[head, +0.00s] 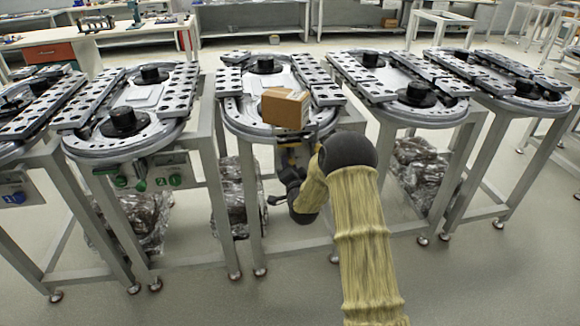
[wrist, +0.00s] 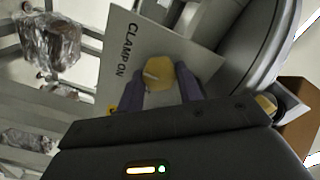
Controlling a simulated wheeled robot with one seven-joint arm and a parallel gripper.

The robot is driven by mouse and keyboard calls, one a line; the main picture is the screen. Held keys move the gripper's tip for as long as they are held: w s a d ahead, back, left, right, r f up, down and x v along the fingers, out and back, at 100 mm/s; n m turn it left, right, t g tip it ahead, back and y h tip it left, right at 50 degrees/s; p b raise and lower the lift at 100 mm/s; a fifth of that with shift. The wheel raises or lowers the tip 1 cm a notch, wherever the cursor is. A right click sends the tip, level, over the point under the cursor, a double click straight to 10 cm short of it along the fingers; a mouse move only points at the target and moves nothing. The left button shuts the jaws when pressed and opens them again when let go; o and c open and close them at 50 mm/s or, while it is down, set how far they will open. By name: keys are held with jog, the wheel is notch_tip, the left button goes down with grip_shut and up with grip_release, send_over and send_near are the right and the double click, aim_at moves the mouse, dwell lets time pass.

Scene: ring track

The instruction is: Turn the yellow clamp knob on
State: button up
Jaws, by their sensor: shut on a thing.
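The yellow clamp knob (wrist: 159,73) is in the middle of the wrist view, on a pale panel (wrist: 121,62) printed "CLAMP ON". A raised light bar on its face runs roughly sideways in the picture, slightly tilted. My gripper (wrist: 160,86) has its two purple fingers on either side of the knob and is shut on it. In the head view my arm's end is at the front of the middle track station (head: 238,126), and my own arm largely hides the panel and knob there.
A cardboard box (head: 286,108) sits on the middle station's track, above my wrist. A second yellow knob (wrist: 265,103) shows partly beside my right finger. Green knobs (head: 141,184) are on the station to the left. Wrapped bundles (head: 234,195) lie under the stations. Open floor is in front.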

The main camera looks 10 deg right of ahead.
jog(key=o, duration=1)
jog(key=shift+s, duration=0.1)
jog(key=s, duration=1.7)
jog(key=shift+s, duration=0.15)
